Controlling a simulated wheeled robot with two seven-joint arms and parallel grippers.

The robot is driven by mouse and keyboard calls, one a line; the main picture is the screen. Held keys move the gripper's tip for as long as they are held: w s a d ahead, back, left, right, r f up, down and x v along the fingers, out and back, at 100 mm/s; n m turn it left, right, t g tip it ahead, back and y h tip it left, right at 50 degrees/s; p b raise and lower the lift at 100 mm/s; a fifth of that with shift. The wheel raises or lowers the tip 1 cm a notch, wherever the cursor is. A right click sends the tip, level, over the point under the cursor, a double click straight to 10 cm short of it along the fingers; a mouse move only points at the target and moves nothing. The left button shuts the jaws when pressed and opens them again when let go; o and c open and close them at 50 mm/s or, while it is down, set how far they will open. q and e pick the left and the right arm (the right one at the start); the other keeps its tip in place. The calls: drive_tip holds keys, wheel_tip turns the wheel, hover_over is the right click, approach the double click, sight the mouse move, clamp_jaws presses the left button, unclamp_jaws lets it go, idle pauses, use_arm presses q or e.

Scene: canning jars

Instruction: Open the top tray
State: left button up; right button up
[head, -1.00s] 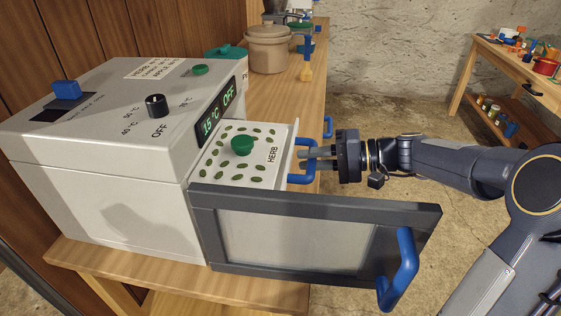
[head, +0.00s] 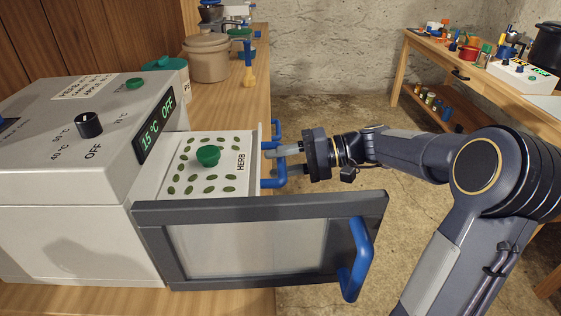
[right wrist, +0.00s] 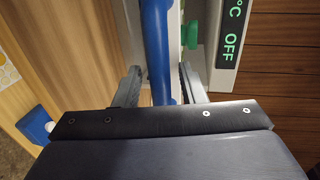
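The top tray, marked HERB (head: 240,160), sticks out of the front of the white dehydrator (head: 70,170). Green leaf shapes and a green knob (head: 208,156) show on it. Its blue handle (head: 277,130) is on the tray's outer face and also shows in the right wrist view (right wrist: 158,45). My right gripper (head: 284,160) is at this handle, with one finger on each side of the bar. The fingers stand apart, with a gap visible beside the bar in the wrist view. My left gripper is not in view.
The grey-framed dehydrator door (head: 260,208) stands open beside the tray, with its own blue handle (head: 356,260). A beige pot (head: 207,58) stands on the wooden counter behind. A second table (head: 470,70) with jars and tools is at the far right. Bare floor lies between.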

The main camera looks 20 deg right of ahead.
drive_tip(key=v, duration=0.7)
drive_tip(key=shift+s+d, duration=0.15)
drive_tip(key=shift+d, duration=0.25)
drive_tip(key=shift+r, duration=0.1)
